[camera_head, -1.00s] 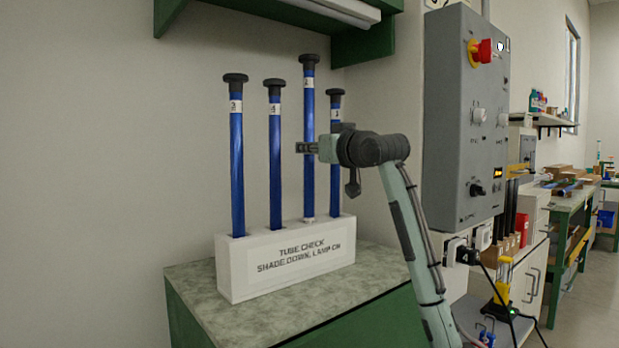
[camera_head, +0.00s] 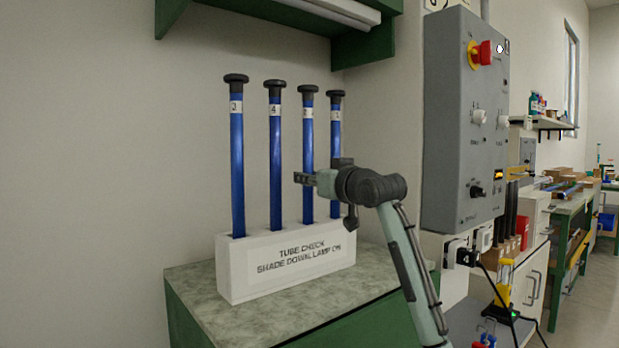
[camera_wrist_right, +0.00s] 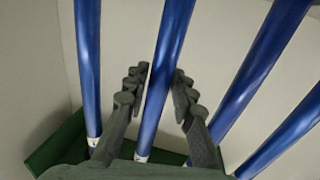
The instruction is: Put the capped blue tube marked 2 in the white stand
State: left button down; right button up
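The white stand (camera_head: 232,275) holds several upright blue tubes with black caps. My right gripper (camera_head: 304,178) is shut around the third tube from the left (camera_head: 308,145), below its white label. That tube stands in the stand, its cap about level with the other caps. In the right wrist view it passes between the fingertips (camera_wrist_right: 160,85) of the gripper. Its number is too small to read surely. The leftmost tube (camera_head: 237,165), the second tube (camera_head: 275,160) marked 4, and the rightmost tube (camera_head: 336,150) stand beside it. My left gripper is not in view.
The stand sits on a cabinet top (camera_head: 200,290) against the wall. A green shelf (camera_head: 365,45) overhangs above. A grey control box (camera_head: 465,120) with a red button is to the right of my arm. The cabinet top in front is clear.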

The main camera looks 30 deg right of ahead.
jog(key=shift+o, duration=1)
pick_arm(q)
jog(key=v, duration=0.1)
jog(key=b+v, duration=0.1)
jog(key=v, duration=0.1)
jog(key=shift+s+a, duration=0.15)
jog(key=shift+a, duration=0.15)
pick_arm(e)
jog(key=s+a, duration=0.1)
jog(key=s, duration=1.1)
jog(key=shift+r, duration=0.2)
